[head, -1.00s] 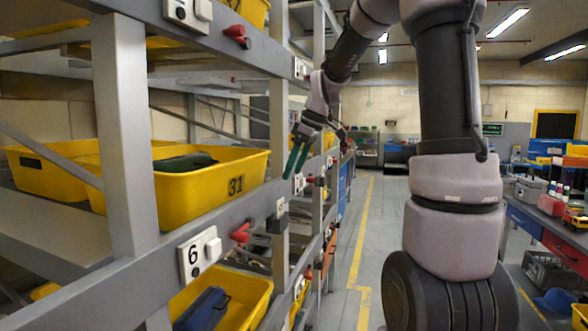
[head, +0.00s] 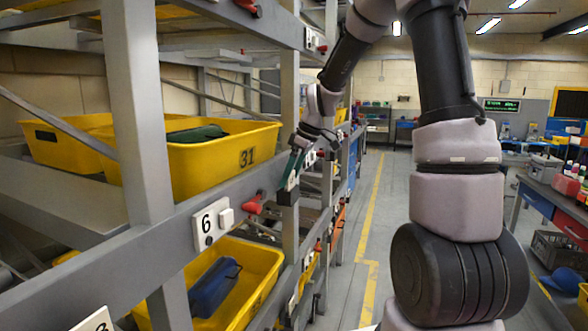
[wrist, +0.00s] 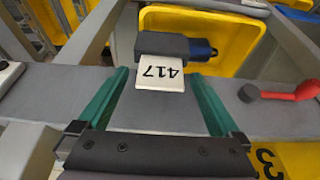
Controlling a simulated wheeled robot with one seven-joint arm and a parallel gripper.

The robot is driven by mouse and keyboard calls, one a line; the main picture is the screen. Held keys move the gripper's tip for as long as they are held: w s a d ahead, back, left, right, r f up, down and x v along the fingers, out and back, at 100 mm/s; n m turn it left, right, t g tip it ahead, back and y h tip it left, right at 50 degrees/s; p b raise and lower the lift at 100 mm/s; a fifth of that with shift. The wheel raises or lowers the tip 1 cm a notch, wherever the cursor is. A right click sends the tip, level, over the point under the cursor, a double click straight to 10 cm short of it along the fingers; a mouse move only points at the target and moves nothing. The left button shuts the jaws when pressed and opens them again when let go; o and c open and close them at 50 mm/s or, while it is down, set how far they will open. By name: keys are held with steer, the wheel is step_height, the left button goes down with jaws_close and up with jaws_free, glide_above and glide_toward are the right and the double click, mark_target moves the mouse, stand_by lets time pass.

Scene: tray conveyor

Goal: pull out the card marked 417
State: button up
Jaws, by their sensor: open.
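The white card marked 417 (wrist: 160,75) shows upside down in the wrist view, with its top in a dark holder (wrist: 162,46) on the grey rack beam. My gripper (wrist: 158,82) is open, with one green finger on each side of the card and visible gaps between. In the head view my gripper (head: 291,168) is at the rack upright, just above the dark holder (head: 287,197). The card is small and partly hidden by the fingers there.
A red lever (wrist: 295,92) sticks out right of the card in the wrist view. A yellow bin (wrist: 235,38) lies behind the holder. In the head view, bin 31 (head: 245,160) and label 6 (head: 207,224) are nearer on the rack. The aisle (head: 350,260) is clear.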

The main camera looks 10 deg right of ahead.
steer(key=c, duration=1.4)
steer(key=shift+r, duration=0.1)
steer(key=shift+r, duration=0.1)
steer(key=shift+r, duration=2.3)
steer(key=shift+r, duration=0.15)
steer(key=shift+r, duration=2)
